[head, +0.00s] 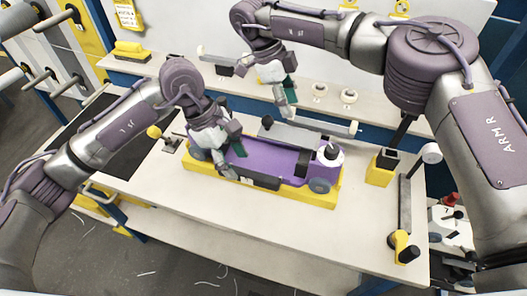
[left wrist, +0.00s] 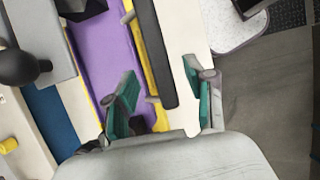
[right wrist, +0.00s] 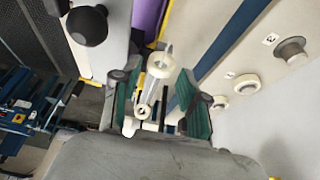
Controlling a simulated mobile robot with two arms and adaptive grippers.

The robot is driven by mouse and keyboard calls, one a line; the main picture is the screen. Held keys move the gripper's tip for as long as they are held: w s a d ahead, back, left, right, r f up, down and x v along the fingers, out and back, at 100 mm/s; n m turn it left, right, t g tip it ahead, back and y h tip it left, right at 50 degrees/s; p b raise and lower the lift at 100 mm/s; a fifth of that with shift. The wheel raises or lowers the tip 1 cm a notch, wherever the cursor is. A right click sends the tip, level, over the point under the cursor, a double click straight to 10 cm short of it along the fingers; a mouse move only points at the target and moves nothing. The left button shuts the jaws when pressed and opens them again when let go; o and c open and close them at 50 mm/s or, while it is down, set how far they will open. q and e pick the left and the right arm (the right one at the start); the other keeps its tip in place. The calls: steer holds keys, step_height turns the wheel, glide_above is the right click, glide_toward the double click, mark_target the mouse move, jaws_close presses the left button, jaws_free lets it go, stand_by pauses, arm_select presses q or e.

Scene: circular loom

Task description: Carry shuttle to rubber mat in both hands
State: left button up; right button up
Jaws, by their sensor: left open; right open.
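The shuttle (head: 262,160) is a long purple body with a white, round-topped right end and grey wheels. It sits in a yellow cradle (head: 300,197) on the white table. A black bar (head: 252,180) runs along its front side. My left gripper (head: 230,152) is open over the shuttle's left half; in the left wrist view its fingers (left wrist: 163,100) are apart, with a dark bar ahead between them. My right gripper (head: 285,98) is open and empty behind the shuttle, above the far side. The dark rubber mat (head: 130,155) lies at the table's left, partly hidden by my left arm.
A yellow block with a black top (head: 380,170) and a crank lever (head: 406,205) stand at right. White spools (head: 348,97) sit on the back shelf. The table's front strip is clear.

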mark_target(241, 171)
arm_select(q)
steer(key=x, duration=0.5)
arm_select(e)
steer(key=x, duration=0.5)
arm_select(q)
steer(key=shift+w, duration=0.1)
steer(key=c, duration=0.6)
arm_select(e)
steer(key=shift+w, duration=0.1)
steer(key=c, duration=0.6)
arm_select(q)
jaws_close()
arm_select(e)
jaws_close()
arm_select(q)
steer(key=shift+r, duration=0.1)
arm_select(e)
steer(key=shift+r, duration=0.1)
